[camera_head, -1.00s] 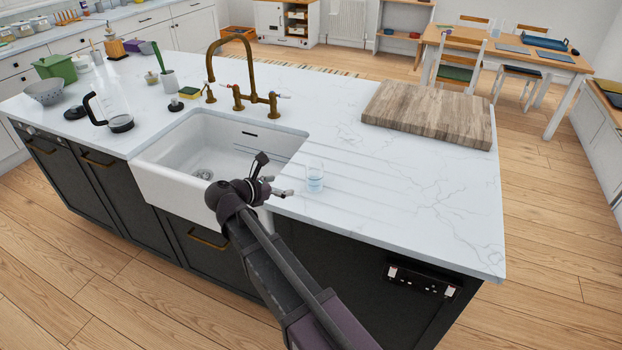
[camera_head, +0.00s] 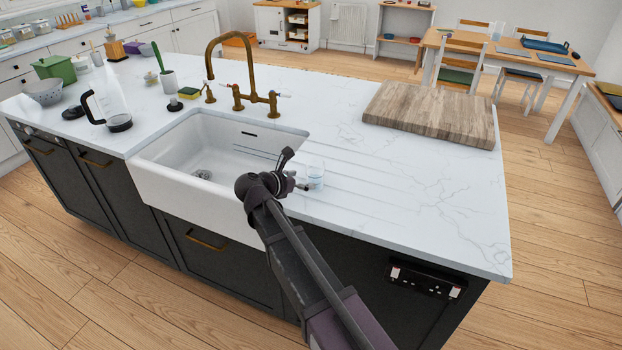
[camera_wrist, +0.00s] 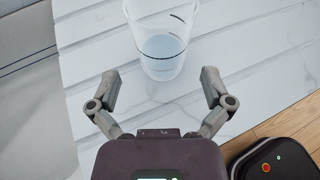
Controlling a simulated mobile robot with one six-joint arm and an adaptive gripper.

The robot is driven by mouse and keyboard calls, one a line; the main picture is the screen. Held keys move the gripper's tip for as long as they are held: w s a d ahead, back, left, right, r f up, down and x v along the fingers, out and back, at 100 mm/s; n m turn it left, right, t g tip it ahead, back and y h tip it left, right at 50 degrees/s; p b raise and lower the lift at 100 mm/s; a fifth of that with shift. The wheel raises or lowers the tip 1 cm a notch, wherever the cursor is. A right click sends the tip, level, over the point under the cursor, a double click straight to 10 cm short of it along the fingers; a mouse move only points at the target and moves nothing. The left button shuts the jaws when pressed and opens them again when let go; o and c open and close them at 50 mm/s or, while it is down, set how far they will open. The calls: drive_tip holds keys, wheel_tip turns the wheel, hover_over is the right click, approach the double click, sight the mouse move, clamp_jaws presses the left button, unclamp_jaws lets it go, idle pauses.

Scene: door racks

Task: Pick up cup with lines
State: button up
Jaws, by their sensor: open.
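The cup with lines (camera_head: 316,178) is a clear glass with dark line marks and a light blue tint low down. It stands upright on the grooved white counter, right of the sink. In the wrist view the cup (camera_wrist: 161,45) is just ahead of my gripper, centred between the fingers, its top cut off by the frame edge. My gripper (camera_wrist: 160,78) is open and empty, with a finger on each side and clear gaps to the cup. In the head view my gripper (camera_head: 296,172) is close beside the cup's left side and partly overlaps it.
The white sink (camera_head: 170,185) with a brass tap (camera_head: 245,95) lies to the left. A wooden board (camera_head: 430,115) sits farther back on the right. A glass jug (camera_head: 112,108) stands left of the sink. The counter right of the cup is clear.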

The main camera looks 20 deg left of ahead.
sight(309, 177)
drive_tip(key=shift+w+d+f, duration=0.1)
idle(0.3)
drive_tip(key=b+x, duration=0.2)
drive_tip(key=x, duration=0.2)
drive_tip(key=shift+f, duration=0.15)
drive_tip(key=shift+w+d+f, duration=0.1)
drive_tip(key=shift+w+d, duration=0.2)
drive_tip(key=shift+w, duration=0.1)
drive_tip(key=c, duration=1.2)
drive_tip(key=shift+c, duration=0.2)
drive_tip(key=shift+r, duration=0.35)
